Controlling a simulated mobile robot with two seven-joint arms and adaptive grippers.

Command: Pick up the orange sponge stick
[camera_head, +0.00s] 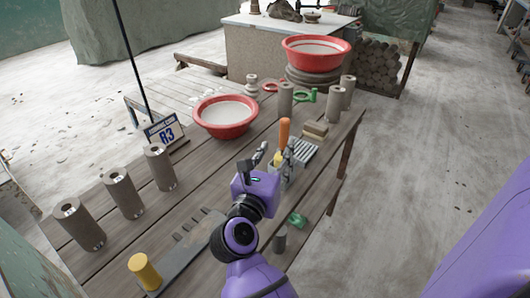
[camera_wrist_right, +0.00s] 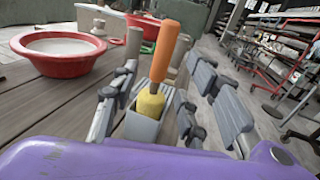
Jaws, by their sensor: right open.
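The orange sponge stick (camera_head: 284,133) stands nearly upright on the wooden table, with an orange handle and a yellow sponge end. In the right wrist view the stick (camera_wrist_right: 164,52) has its yellow end sitting in a small grey holder (camera_wrist_right: 139,128). My right gripper (camera_head: 275,155) is open, and its fingers in the right wrist view (camera_wrist_right: 167,93) lie on either side of the stick. Whether a finger touches the stick or holder I cannot tell. My left gripper is not in view.
A red bowl (camera_head: 225,129) stands left of the stick, and another red bowl (camera_head: 315,66) is farther back. Grey cylinders (camera_head: 286,99) stand behind the stick. A yellow cylinder (camera_head: 145,271) is at the near left.

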